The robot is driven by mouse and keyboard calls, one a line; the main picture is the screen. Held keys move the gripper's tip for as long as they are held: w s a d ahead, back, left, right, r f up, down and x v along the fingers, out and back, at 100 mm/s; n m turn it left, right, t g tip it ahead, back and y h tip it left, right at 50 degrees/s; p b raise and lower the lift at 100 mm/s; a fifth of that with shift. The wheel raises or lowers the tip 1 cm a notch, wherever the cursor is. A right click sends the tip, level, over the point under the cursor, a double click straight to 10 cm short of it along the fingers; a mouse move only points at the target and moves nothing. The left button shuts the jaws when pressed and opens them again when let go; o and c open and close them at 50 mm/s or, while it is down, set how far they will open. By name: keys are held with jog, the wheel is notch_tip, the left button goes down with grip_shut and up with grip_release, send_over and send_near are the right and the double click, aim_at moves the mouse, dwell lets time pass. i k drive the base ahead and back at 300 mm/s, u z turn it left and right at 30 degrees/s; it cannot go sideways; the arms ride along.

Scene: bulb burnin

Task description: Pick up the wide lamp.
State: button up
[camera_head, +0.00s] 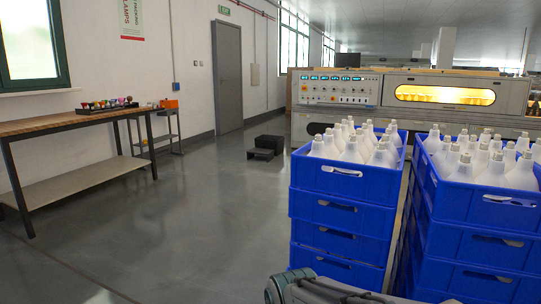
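Several white lamps with grey caps stand upright, caps up, in the top blue crate (341,171) of a stack at centre right. More white lamps (491,172) of the same kind stand in the top crate (505,198) of a second stack at the far right. They look alike, and I cannot tell whether one of them is the wide lamp. Several small coloured objects (105,103) sit on the wooden bench (60,123) at left, too small to identify. My gripper is not in view; only a grey part of my own body shows at the bottom edge.
A long grey machine (335,90) with a lit window (445,95) stands behind the crates. A small rack (157,130) with an orange item (169,103) stands beside the bench. Black steps (266,146) stand near the grey door (227,77). The floor (200,220) between bench and crates is clear.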

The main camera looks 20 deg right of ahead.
aim_at(351, 154)
jog(key=u, duration=0.05)
jog(key=i, duration=0.65)
jog(key=z, duration=0.75)
jog(key=i, duration=0.55)
jog(key=z, duration=0.65)
